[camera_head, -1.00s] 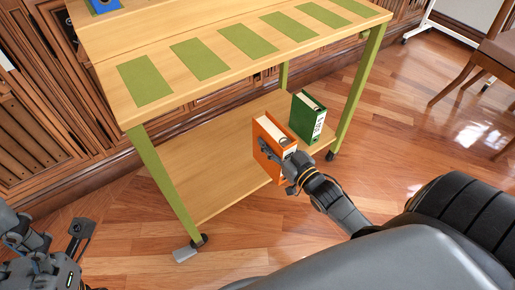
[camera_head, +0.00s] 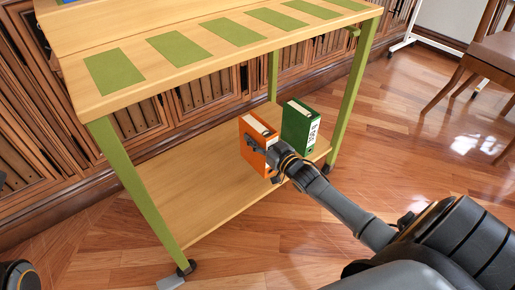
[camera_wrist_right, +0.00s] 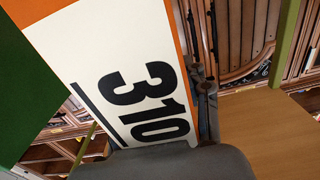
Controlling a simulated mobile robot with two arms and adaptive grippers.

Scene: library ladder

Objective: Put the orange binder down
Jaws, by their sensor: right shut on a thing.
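The orange binder (camera_head: 246,130) stands upright at the front edge of the cart's lower shelf (camera_head: 190,190); I cannot tell whether its base touches the board. My right gripper (camera_head: 264,149) is shut on its spine side. In the right wrist view the binder's white label (camera_wrist_right: 85,40) reads 310 and fills the middle, with part of the gripper (camera_wrist_right: 205,100) beside it. A green binder (camera_head: 300,125) stands upright to the right of the orange one, with a small gap. Its green side also shows in the wrist view (camera_wrist_right: 22,90).
The cart's wooden top (camera_head: 140,45) with several green mats (camera_head: 178,48) overhangs the lower shelf. Green legs (camera_head: 135,195) stand at its corners. The shelf left of the orange binder is bare. A chair (camera_head: 485,70) stands at the far right.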

